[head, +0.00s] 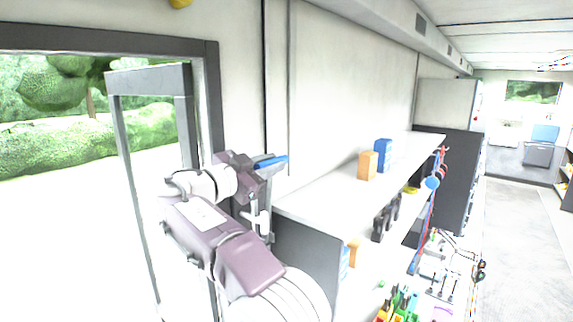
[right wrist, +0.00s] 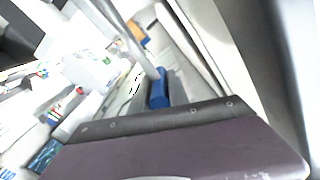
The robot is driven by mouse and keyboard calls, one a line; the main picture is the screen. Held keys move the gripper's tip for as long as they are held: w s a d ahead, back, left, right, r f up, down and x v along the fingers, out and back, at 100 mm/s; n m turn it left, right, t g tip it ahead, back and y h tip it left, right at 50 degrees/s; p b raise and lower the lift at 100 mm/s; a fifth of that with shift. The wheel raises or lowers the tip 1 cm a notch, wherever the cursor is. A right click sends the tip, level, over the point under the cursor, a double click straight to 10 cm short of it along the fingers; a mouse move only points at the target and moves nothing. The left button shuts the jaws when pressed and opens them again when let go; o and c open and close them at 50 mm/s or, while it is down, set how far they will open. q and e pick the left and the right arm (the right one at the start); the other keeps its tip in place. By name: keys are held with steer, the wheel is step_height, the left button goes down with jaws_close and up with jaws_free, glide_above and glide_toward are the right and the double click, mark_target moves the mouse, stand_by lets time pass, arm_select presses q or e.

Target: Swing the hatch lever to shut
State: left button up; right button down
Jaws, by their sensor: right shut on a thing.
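The hatch lever's blue handle (head: 272,161) shows in the head view beside the window frame, at the far left end of the shelf unit. My right gripper (head: 258,168) is shut on it, and part of the handle sticks out to the right of the jaws. In the right wrist view a blue grip (right wrist: 158,90) shows just beyond the purple gripper body, whose edge covers its lower end. The lever's base and pivot are hidden behind the gripper and arm. My left gripper is not in view.
An open-looking window frame (head: 212,95) stands at left with greenery outside. A white-topped shelf unit (head: 320,190) runs close to the right of the gripper, carrying an orange box (head: 367,166) and a blue box (head: 383,154). The aisle floor (head: 515,240) at right is clear.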

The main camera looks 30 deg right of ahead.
steer(key=shift+w+a, duration=0.1)
steer(key=shift+w, duration=0.1)
steer(key=c, duration=1.3)
jaws_free()
steer(key=shift+w, duration=0.1)
steer(key=shift+a+f, duration=0.15)
steer(key=b+v, duration=0.2)
steer(key=v, duration=0.1)
steer(key=shift+f, duration=0.2)
steer(key=v, duration=0.3)
steer(key=b+v, duration=0.1)
steer(key=v, duration=0.1)
steer(key=shift+s+a+r, duration=0.25)
steer(key=shift+a, duration=0.1)
